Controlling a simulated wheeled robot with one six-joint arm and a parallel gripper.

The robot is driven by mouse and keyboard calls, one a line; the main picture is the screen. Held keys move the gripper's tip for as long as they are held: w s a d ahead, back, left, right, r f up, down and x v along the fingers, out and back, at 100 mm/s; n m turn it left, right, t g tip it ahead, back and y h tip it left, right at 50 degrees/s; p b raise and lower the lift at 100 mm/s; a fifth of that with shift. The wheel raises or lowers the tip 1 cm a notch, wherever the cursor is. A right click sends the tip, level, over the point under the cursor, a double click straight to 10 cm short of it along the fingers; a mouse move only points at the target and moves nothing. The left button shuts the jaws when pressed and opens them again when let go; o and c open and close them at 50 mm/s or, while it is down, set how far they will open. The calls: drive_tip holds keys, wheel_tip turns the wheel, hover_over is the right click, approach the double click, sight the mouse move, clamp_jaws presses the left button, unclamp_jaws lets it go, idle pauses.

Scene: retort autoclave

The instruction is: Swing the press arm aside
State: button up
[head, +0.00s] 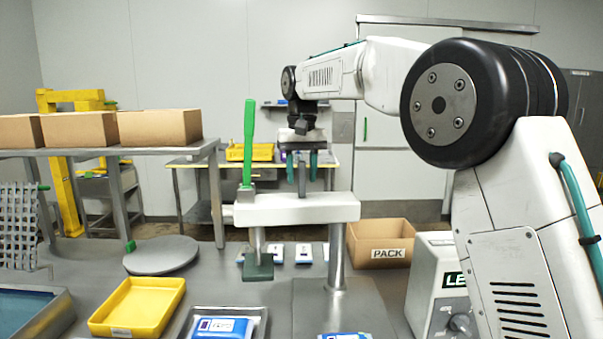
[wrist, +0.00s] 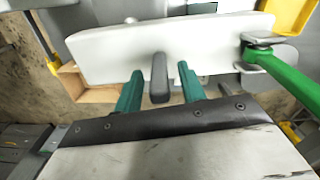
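The press arm (head: 270,208) is a white beam on a grey post (head: 337,250), with a green lever (head: 248,145) upright at its left end and a dark press foot (head: 258,268) hanging below. A grey peg (head: 302,178) stands up from the beam. My gripper (head: 301,180) points down over the beam, with its teal fingers on either side of the peg. In the wrist view my gripper (wrist: 160,85) is open, and the peg (wrist: 159,75) sits between the fingers with a gap on each side. The beam (wrist: 110,52) lies beyond them.
A yellow tray (head: 138,305), a round grey plate (head: 160,256) and a PACK box (head: 378,242) surround the press. Blue-white pouches (head: 222,326) lie below it. A grey control box (head: 437,285) stands at right. Brown boxes (head: 160,127) sit on a shelf at left.

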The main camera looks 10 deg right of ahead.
wheel_tip(320, 180, up, 7)
drive_tip(key=shift+r, duration=0.3)
drive_tip(key=shift+s, duration=0.1)
drive_tip(key=s+d+f, duration=0.1)
drive_tip(key=s+d, duration=0.4)
drive_tip(key=s, duration=0.6)
drive_tip(key=s+d+f, duration=0.1)
drive_tip(key=s+d, duration=0.4)
drive_tip(key=s, duration=0.5)
drive_tip(key=s+d+f, duration=0.2)
drive_tip(key=s+f, duration=0.7)
drive_tip(key=s, duration=0.2)
drive_tip(key=s+d+f+t, duration=0.1)
drive_tip(key=s+d+f, duration=0.1)
drive_tip(key=s+f, duration=0.7)
drive_tip(key=s, duration=0.3)
drive_tip(key=shift+f+m, duration=0.25)
drive_tip(key=shift+m, duration=0.05)
